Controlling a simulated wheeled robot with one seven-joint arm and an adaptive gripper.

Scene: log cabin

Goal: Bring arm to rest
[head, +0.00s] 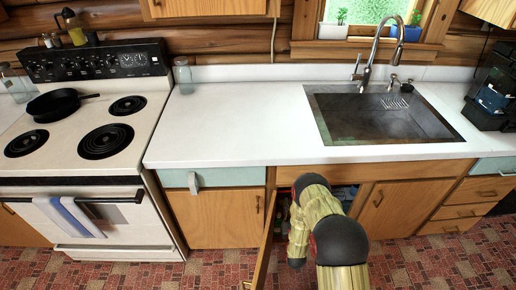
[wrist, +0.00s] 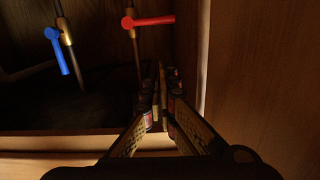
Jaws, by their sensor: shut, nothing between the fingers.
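My arm (head: 318,215) reaches down in front of the sink cabinet in the head view. My gripper is hidden in the head view. In the wrist view my gripper (wrist: 162,85) is shut and empty, with its fingers pointing into a dark cabinet. The cabinet's opening (head: 345,195) shows partly behind my arm, and its door (head: 263,250) stands open to the left of the arm.
A blue valve handle (wrist: 60,55) and a red valve handle (wrist: 150,21) sit on pipes inside. A wooden panel (wrist: 260,80) is close on the right. The counter (head: 235,115) above is mostly clear, between stove (head: 160,190) and sink (head: 380,120).

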